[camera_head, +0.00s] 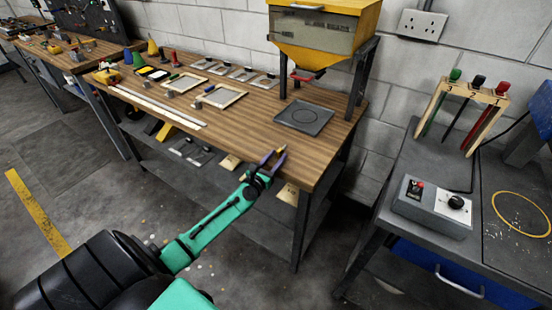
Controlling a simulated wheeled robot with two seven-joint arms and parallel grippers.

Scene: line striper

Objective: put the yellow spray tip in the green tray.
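My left gripper (273,156) reaches up from the bottom left to the front edge of the wooden bench (255,125). Its two fingers are spread, and I see nothing between them. I cannot pick out the yellow spray tip for sure at this size. A yellow cone (152,46) stands at the back left of the bench, beyond the gripper. A green cone (138,60) and a red-topped piece (173,58) are near it. I cannot make out a tray that is clearly green. My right gripper is not in view.
A dark square plate (303,117) lies on the bench under a yellow hopper (318,40) on dark legs. Light-framed trays (219,96) and long white strips (158,105) lie further left. A grey control box (432,206) sits on the right-hand table.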

